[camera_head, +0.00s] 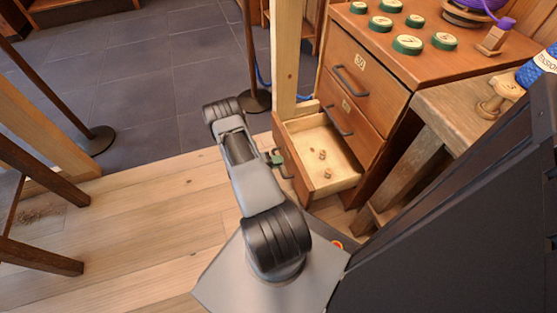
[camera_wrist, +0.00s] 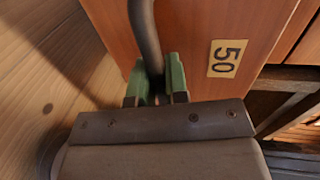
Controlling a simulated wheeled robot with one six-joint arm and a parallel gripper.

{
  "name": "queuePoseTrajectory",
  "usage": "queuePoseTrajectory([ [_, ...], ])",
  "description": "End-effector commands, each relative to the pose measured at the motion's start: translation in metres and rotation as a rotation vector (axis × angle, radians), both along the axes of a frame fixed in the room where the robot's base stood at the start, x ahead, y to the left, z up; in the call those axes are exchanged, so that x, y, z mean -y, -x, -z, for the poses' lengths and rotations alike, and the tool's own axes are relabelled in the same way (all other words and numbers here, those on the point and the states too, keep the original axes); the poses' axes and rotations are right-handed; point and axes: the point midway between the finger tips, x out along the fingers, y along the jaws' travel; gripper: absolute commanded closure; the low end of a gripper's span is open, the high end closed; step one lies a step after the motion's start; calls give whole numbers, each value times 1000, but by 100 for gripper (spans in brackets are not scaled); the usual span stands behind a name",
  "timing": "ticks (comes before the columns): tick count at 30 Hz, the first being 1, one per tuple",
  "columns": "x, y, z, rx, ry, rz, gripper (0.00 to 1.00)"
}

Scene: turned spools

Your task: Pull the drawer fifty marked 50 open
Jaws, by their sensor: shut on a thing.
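The drawer marked 50 is the lowest drawer (camera_head: 335,181) of the wooden cabinet. It stands open, and small turned pieces (camera_head: 323,169) lie on its pale floor. In the wrist view its front (camera_wrist: 198,30) carries a brass label reading 50 (camera_wrist: 226,58). My gripper (camera_wrist: 157,92) has green fingers on either side of the drawer's dark handle (camera_wrist: 146,35) and is shut on it. In the head view my gripper (camera_head: 276,158) is at the drawer front, partly hidden by my arm.
Two drawers above, one marked 52 (camera_head: 361,62), are closed. Several green-rimmed discs (camera_head: 407,44) and a purple spool (camera_head: 480,8) sit on the cabinet top. A wooden bench (camera_head: 455,105) stands to the right. A dark post base (camera_head: 257,101) stands behind.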

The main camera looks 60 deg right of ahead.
Motion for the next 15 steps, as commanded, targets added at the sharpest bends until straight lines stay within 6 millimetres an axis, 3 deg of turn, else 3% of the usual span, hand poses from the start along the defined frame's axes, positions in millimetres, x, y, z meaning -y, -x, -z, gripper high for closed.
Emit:
queuePoseTrajectory([
  [13,0,-2,-1,4,2,4,100],
  [14,0,-2,-1,4,2,4,83],
  [15,0,-2,-1,4,2,4,79],
])
